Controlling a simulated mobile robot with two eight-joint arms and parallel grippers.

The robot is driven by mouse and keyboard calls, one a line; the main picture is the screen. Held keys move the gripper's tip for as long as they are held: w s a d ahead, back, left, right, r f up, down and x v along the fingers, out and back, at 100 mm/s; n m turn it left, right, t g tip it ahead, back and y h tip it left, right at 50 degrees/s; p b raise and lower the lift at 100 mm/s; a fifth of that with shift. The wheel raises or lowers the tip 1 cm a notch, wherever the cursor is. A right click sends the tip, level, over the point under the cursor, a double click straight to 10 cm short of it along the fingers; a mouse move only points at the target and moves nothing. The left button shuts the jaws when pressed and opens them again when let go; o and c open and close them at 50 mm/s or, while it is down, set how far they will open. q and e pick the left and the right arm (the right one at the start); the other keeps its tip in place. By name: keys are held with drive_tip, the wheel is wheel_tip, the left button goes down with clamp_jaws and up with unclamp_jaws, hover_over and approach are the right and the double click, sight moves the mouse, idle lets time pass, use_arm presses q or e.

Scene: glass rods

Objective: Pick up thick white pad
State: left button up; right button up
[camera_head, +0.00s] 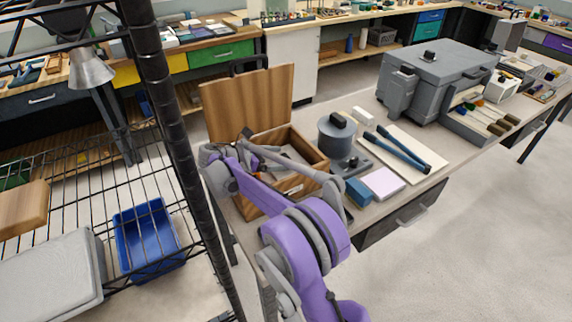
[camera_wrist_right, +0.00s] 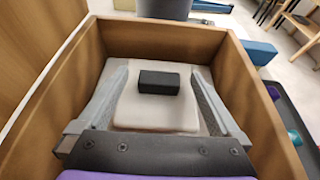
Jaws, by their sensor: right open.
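The thick white pad (camera_wrist_right: 156,112) lies inside an open wooden box (camera_wrist_right: 262,112), with a small black block (camera_wrist_right: 158,83) on top of it. My right gripper (camera_wrist_right: 160,70) is open and empty, reaching down into the box. In the right wrist view its two grey fingers stand on either side of the pad, apart from each other. Whether they touch the pad's edges is unclear. In the head view the box (camera_head: 310,152) stands at the left end of the bench, and my purple arm hides much of its inside. My left gripper is not in view.
The box lid (camera_head: 245,103) stands open at the back. A grey cylinder (camera_head: 337,140), a blue block (camera_head: 358,191) and a light pad (camera_head: 383,183) sit right of the box. A black wire rack (camera_head: 170,110) stands close on the left.

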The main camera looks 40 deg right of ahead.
sight(289, 157)
drive_tip(key=x, duration=0.3)
drive_tip(key=shift+d+f, duration=0.15)
drive_tip(key=shift+d, duration=0.1)
drive_tip(key=c, duration=1.4)
wheel_tip(289, 157, up, 10)
drive_tip(key=shift+f+p, duration=0.1)
drive_tip(key=shift+p, duration=0.2)
drive_tip(key=shift+s, duration=0.1)
